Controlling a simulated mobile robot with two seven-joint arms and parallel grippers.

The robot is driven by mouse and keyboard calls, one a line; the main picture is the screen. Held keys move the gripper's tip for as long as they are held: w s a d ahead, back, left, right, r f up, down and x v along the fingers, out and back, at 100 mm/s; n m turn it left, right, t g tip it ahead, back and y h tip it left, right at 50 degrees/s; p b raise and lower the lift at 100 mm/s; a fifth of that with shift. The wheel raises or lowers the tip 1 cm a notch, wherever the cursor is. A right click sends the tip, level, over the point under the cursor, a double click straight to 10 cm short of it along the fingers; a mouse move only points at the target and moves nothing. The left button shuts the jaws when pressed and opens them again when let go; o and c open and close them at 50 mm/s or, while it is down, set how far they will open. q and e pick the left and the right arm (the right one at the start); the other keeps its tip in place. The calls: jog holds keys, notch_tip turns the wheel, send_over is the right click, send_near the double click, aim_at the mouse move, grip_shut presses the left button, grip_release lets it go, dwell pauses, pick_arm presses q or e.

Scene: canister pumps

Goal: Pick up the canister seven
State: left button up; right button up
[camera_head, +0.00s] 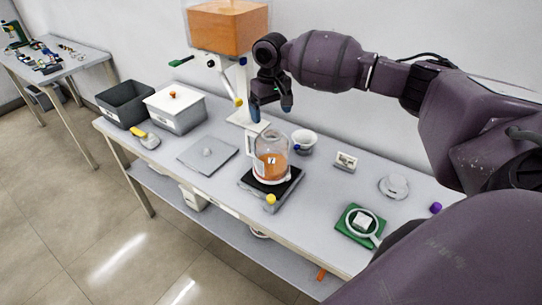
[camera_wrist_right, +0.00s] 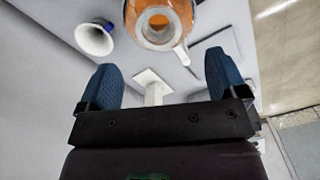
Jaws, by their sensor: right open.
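The canister seven (camera_head: 271,158) is a clear jar with orange contents and a "7" label. It stands upright on a black square base (camera_head: 262,193) near the table's front edge. In the right wrist view the canister (camera_wrist_right: 163,22) shows at the top, beyond the fingertips, with its rim and a handle-like part visible. My right gripper (camera_head: 271,109) is open and empty, above and behind the canister, apart from it. Its two blue fingers also show wide apart in the wrist view (camera_wrist_right: 161,78). My left gripper is out of view.
An orange-filled dispenser (camera_head: 228,28) on a white stand rises just behind my right gripper. A white bowl (camera_head: 304,140) stands right of the canister, a grey plate (camera_head: 207,155) left. White (camera_head: 176,112) and dark (camera_head: 124,107) bins stand farther left; a green mat (camera_head: 352,228) lies right.

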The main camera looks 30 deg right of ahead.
aim_at(271, 138)
jog(key=shift+d+f, duration=0.1)
jog(key=shift+f, duration=3.9)
jog(key=c, duration=0.9)
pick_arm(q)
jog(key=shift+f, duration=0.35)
pick_arm(e)
jog(key=shift+w, duration=0.1)
jog(key=c, duration=0.5)
jog(key=shift+r, duration=0.1)
